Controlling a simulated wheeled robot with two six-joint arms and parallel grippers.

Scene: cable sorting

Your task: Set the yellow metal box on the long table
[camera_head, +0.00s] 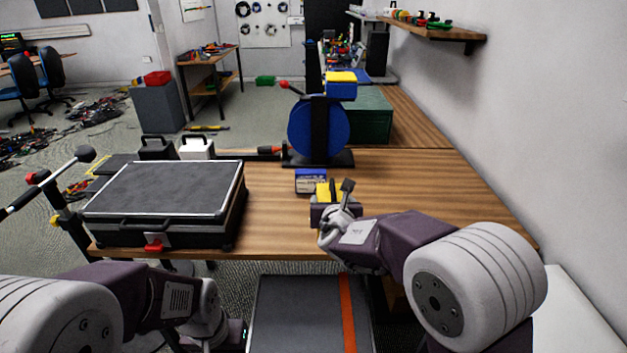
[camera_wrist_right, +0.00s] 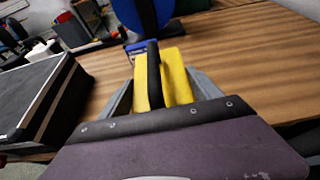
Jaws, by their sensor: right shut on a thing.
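The yellow metal box (camera_head: 322,192) is at my right gripper (camera_head: 338,188), over the front part of the wooden long table (camera_head: 400,185). In the right wrist view the yellow box (camera_wrist_right: 175,75), with a black handle (camera_wrist_right: 153,75), sits between the grey fingers of my right gripper (camera_wrist_right: 160,88). The gripper is shut on it. The gripper body hides the box's lower part, so I cannot tell whether it touches the table. My left arm is at the lower left, and its fingers do not show.
A black case (camera_head: 165,190) fills the table's left side. A small blue box (camera_head: 310,180) lies just behind the yellow box. A blue reel (camera_head: 318,130) stands further back, with a yellow-and-blue box (camera_head: 341,86) beyond it. The table's right side is clear.

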